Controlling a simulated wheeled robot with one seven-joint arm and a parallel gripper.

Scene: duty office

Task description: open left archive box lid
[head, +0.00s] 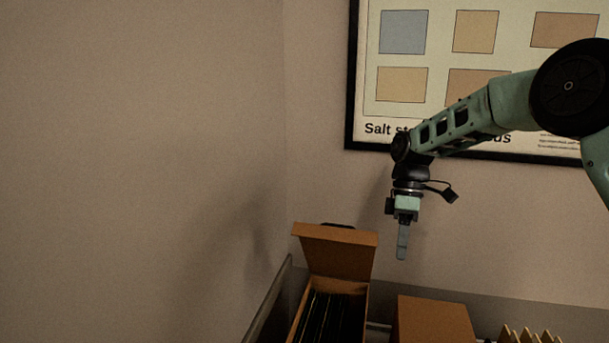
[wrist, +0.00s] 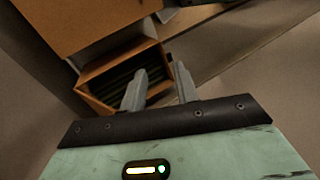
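The left archive box (head: 366,300) is brown cardboard and holds dark upright files. Its lid (head: 336,255) stands raised at the back, tilted up, with the box mouth uncovered. My gripper (head: 402,256) hangs pointing down, to the right of the raised lid and apart from it in the picture. In the wrist view the two fingers (wrist: 160,70) are spread with a gap and nothing between them. The open box (wrist: 96,98) with its files shows behind the fingers there.
A second brown box (head: 433,318), closed on top, stands to the right. Pale pointed pieces (head: 530,336) stand at the lower right edge. A framed poster (head: 403,80) hangs on the wall behind my arm. A grey raised edge (head: 268,300) runs along the left of the box.

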